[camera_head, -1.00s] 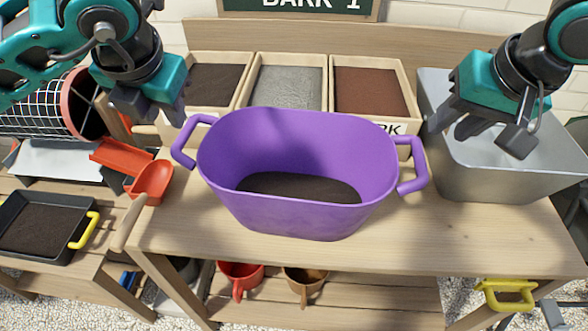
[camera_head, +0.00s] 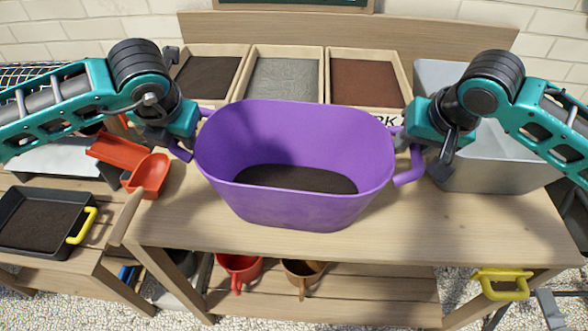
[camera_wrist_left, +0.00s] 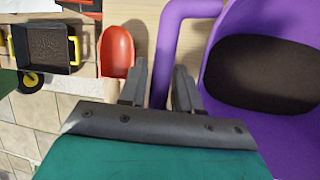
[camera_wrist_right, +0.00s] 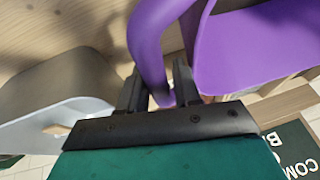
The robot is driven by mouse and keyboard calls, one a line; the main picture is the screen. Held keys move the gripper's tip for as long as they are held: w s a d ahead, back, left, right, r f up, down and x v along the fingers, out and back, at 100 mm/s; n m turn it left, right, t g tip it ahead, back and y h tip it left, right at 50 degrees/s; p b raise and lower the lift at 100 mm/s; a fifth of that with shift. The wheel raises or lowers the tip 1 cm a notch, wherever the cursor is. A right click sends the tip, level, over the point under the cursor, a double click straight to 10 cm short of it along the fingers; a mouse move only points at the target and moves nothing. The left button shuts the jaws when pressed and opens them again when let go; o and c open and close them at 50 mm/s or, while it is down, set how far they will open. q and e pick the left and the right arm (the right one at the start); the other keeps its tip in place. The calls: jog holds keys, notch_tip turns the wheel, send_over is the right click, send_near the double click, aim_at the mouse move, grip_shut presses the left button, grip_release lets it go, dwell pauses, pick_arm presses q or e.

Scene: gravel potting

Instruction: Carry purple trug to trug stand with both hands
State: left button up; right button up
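The purple trug (camera_head: 290,205) stands upright on the wooden bench with dark soil (camera_head: 295,180) inside. My left gripper (camera_head: 186,138) is at its left handle. The left wrist view shows that handle (camera_wrist_left: 178,30) between the close-set fingers (camera_wrist_left: 160,85), which look shut on it. My right gripper (camera_head: 425,160) is at the right handle (camera_head: 408,175). In the right wrist view the purple handle (camera_wrist_right: 148,45) passes between the fingers (camera_wrist_right: 158,85), which also look shut on it. I cannot make out a trug stand in these views.
Bins of dark soil (camera_head: 207,78), grey gravel (camera_head: 285,80) and reddish bark (camera_head: 367,82) stand behind the trug. A grey metal tub (camera_head: 490,170) is at the right. A red scoop (camera_head: 150,172) lies at the left, near a black tray (camera_head: 40,222). The bench front (camera_head: 350,245) is clear.

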pick_arm(q)
jog(key=shift+w+a+f, duration=0.1)
jog(key=shift+w+f, duration=0.15)
jog(key=shift+f, duration=0.3)
pick_arm(e)
jog(key=shift+w+a+f, duration=0.1)
jog(key=shift+w+f, duration=0.1)
jog(key=shift+f, duration=0.35)
pick_arm(q)
jog(key=shift+c, duration=0.4)
pick_arm(e)
jog(key=shift+c, duration=0.4)
pick_arm(q)
grip_shut()
pick_arm(e)
grip_shut()
pick_arm(q)
jog(key=shift+r, duration=0.2)
pick_arm(e)
jog(key=shift+r, duration=0.15)
